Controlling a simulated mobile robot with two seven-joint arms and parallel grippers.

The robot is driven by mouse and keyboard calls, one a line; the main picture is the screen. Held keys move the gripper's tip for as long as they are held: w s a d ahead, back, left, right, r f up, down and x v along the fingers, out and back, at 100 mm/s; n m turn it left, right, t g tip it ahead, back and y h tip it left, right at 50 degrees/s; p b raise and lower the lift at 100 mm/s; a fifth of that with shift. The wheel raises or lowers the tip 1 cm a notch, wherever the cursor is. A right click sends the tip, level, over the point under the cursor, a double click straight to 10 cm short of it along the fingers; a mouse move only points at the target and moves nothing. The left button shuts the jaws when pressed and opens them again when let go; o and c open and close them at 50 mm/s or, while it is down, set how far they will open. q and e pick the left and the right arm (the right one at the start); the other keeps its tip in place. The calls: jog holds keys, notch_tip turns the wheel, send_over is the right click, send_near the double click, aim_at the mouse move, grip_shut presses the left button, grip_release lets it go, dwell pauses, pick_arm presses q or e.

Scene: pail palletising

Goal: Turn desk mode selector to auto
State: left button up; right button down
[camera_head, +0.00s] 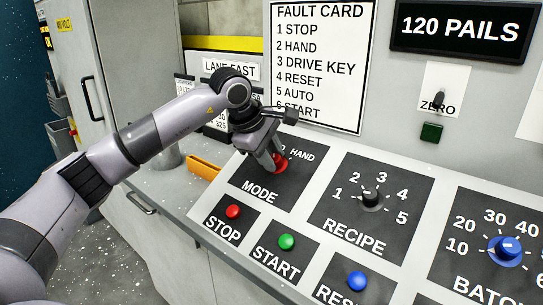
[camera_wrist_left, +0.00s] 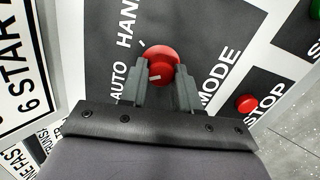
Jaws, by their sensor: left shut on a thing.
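The red mode selector knob (camera_head: 281,164) sits on the dark MODE plate (camera_head: 262,186) of the sloped desk. My left gripper (camera_head: 272,164) reaches down to it and is shut on it. In the left wrist view the knob (camera_wrist_left: 162,60) shows between the two fingers of my left gripper (camera_wrist_left: 160,82). A short white mark on the knob lies on its lower-left side there, between the fingers. The AUTO word is left of the knob and HAND is at upper left. In the head view my gripper hides AUTO partly. My right gripper is out of view.
The red STOP button (camera_head: 233,211), green START button (camera_head: 286,241) and blue reset button (camera_head: 357,281) are in front of the plate. The black RECIPE knob (camera_head: 370,197) and blue batch knob (camera_head: 508,248) stand to the right. A fault card (camera_head: 318,65) hangs behind.

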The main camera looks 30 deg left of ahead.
pick_arm(q)
jog(key=shift+n, duration=0.6)
jog(key=o, duration=1.1)
jog(key=shift+c, duration=0.2)
jog(key=shift+r, duration=0.1)
jog(key=v, duration=0.7)
jog(key=shift+s, duration=0.1)
